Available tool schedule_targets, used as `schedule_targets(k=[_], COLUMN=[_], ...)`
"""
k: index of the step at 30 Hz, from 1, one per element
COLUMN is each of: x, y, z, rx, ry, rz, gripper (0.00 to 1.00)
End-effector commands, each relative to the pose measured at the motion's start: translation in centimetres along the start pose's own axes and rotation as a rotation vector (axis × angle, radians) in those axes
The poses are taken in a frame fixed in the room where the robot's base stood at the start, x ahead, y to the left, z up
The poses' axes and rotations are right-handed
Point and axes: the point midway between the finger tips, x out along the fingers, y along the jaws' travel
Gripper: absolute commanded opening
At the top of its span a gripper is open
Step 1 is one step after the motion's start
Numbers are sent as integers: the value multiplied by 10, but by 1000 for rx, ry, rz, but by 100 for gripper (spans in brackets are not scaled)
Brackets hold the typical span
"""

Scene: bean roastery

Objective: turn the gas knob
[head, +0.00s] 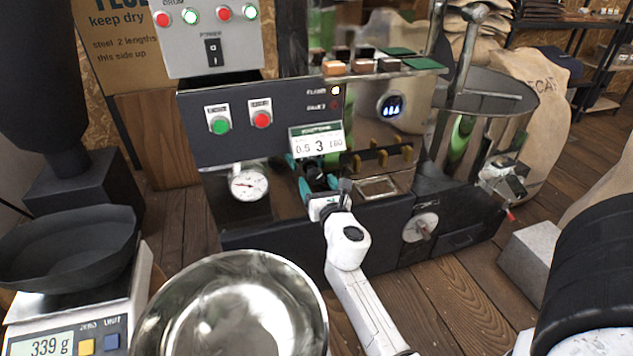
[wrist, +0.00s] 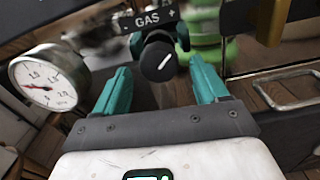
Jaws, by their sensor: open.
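The gas knob (wrist: 158,62) is a round black knob with a white pointer line that slants up to the right in the wrist view. A black label reading "GAS" (wrist: 147,20) with minus and plus signs sits above it. My gripper (wrist: 160,72) is open, with one teal finger to each side of the knob and a gap on both sides. In the head view my gripper (head: 317,187) is at the roaster's front, below the small digital display. The knob shows there only as a dark, partly hidden shape between the fingers.
A round pressure gauge (wrist: 44,79) is left of my gripper and also shows in the head view (head: 248,184). A metal handle (wrist: 292,91) is to the right. A steel bowl (head: 235,310) and a scale (head: 75,320) bearing a black pan stand in front.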

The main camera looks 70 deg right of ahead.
Motion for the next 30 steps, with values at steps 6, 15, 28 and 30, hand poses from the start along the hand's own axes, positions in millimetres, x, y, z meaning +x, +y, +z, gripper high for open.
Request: schedule_targets(k=[6,15,28,30], x=[11,11,11,11], y=[0,0,0,0], z=[0,0,0,0], rx=[0,1,1,1], ry=[-1,0,0,0], rz=[0,0,0,0], gripper=[73,69,28,21])
